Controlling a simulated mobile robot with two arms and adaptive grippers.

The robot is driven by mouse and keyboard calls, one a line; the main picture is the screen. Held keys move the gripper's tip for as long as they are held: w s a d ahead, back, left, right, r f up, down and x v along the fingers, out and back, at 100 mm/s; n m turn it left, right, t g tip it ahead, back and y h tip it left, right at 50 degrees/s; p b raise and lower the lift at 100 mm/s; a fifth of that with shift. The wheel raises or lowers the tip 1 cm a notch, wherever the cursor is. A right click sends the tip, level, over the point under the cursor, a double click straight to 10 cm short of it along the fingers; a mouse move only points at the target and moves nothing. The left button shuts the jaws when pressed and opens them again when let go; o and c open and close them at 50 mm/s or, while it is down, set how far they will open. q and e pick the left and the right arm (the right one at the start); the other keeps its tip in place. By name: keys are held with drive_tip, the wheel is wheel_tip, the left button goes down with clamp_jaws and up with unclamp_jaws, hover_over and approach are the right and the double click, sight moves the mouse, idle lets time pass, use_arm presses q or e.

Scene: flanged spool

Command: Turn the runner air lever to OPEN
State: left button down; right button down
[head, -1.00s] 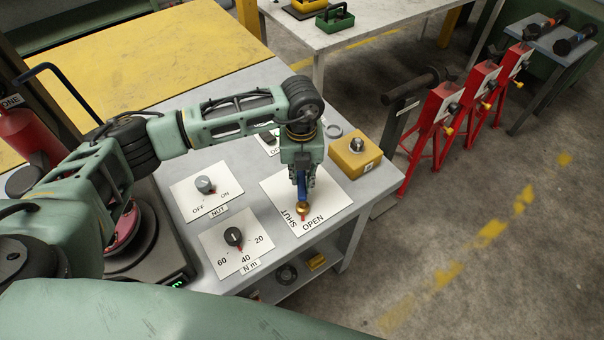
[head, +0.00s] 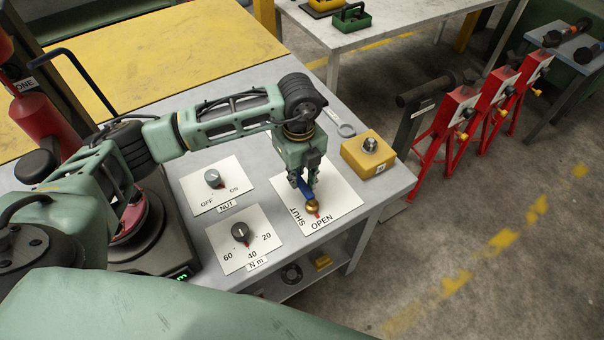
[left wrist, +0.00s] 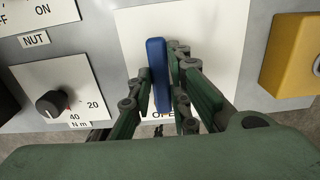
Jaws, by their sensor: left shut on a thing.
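The runner air lever has a blue handle (head: 305,189), a brass hub (head: 312,206) and a small red pointer (head: 317,215). It sits on a white plate (head: 343,200) marked SHUT and OPEN. In the head view the pointer is at the OPEN word (head: 321,222). My left gripper (head: 301,183) reaches down over the plate and is shut on the blue handle. In the left wrist view the blue handle (left wrist: 158,75) stands between the two fingers, and my gripper partly covers the OPEN word. My right gripper is not in view.
Left of the lever are the NUT switch (head: 213,178) and the N m dial (head: 239,231), set near 40. A yellow box with a knob (head: 368,152) stands close at the right, by a grey ring (head: 346,130). Red stands (head: 451,120) are beyond the bench edge.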

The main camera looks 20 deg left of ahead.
sight(299, 180)
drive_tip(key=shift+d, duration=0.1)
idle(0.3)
use_arm(q)
drive_tip(key=c, duration=1.6)
unclamp_jaws()
drive_tip(key=shift+s, duration=0.1)
drive_tip(key=shift+c, duration=0.2)
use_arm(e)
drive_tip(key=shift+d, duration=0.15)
use_arm(q)
drive_tip(key=shift+r, duration=0.1)
wheel_tip(299, 180, up, 12)
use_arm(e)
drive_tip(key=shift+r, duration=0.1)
